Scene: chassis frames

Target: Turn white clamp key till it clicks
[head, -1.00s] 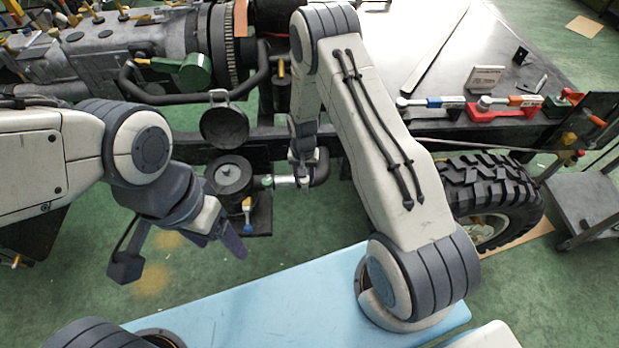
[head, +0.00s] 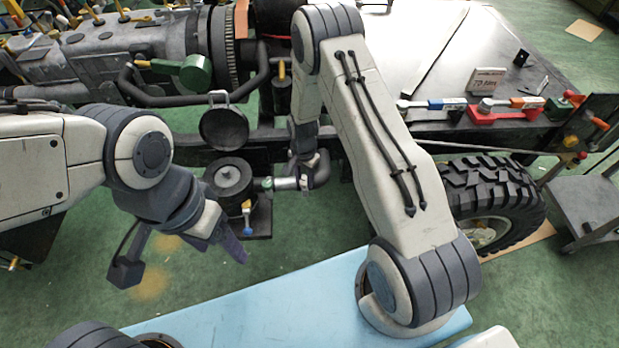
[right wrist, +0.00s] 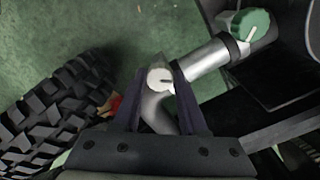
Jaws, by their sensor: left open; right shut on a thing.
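The white clamp key (right wrist: 160,79) is a small round knob on the grey metal pipe (right wrist: 204,61), seen in the right wrist view. My right gripper (right wrist: 160,92) is shut on it, one dark finger on each side. In the head view my right gripper (head: 303,172) is at the pipe's outer end, by its dark elbow, and the key is mostly hidden there. My left gripper (head: 234,246) is open and empty, above the floor to the left of the pipe, apart from it.
A green knob (right wrist: 250,24) sits at the pipe's other end, beside a dark round canister (head: 231,177). A big tyre (head: 492,200) stands to the right. A bench (head: 450,60) with coloured tools is behind. Green floor is free at the front left.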

